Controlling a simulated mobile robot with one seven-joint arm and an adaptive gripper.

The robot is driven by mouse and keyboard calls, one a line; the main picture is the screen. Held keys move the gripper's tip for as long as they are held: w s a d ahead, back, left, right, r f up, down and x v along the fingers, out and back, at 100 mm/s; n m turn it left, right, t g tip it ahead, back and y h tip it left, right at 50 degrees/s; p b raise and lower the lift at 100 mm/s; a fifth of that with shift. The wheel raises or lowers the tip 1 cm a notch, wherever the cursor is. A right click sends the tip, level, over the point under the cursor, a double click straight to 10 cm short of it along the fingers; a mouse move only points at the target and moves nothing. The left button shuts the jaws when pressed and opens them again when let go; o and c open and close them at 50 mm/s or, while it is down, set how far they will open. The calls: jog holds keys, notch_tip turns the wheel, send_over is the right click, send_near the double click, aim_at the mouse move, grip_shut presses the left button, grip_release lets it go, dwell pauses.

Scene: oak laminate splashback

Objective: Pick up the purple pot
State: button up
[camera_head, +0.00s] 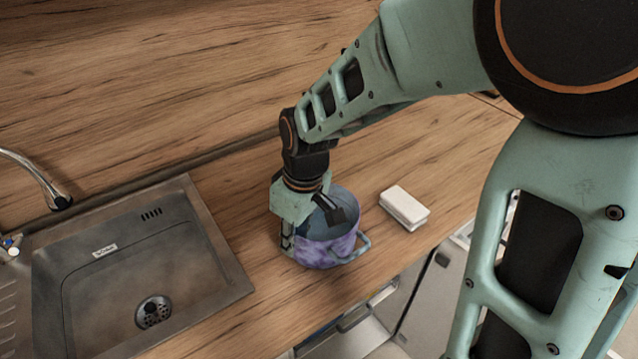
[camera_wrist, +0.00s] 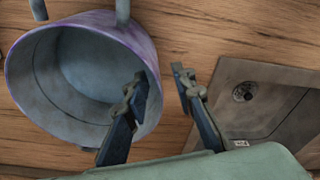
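The purple pot (camera_head: 330,250) stands upright on the wooden counter, to the right of the sink. It has a mottled purple outside, a grey-blue inside and a grey handle at its right. In the wrist view the open pot (camera_wrist: 85,70) fills the left side. My gripper (camera_head: 311,226) is at the pot's left rim. Its fingers are spread apart, and in the wrist view my gripper (camera_wrist: 158,78) has one finger over the pot's inside and the other outside, with the wall between them. I see gaps beside the wall. My gripper hides part of the rim in the head view.
A white block (camera_head: 404,208) lies on the counter just right of the pot. A metal sink (camera_head: 100,275) with a tap (camera_head: 38,178) is at the left. The counter's front edge is close to the pot. The wooden splashback (camera_head: 150,80) rises behind.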

aim_at(297, 259)
jog(key=shift+w+d+f, duration=0.1)
jog(key=shift+w+f, duration=0.1)
jog(key=shift+f, duration=1.15)
jog(key=shift+w+d+f, duration=0.1)
jog(key=shift+w+f, duration=0.05)
jog(key=shift+f, duration=1.2)
jog(key=shift+c, duration=0.3)
grip_shut()
jog(key=shift+r, duration=0.1)
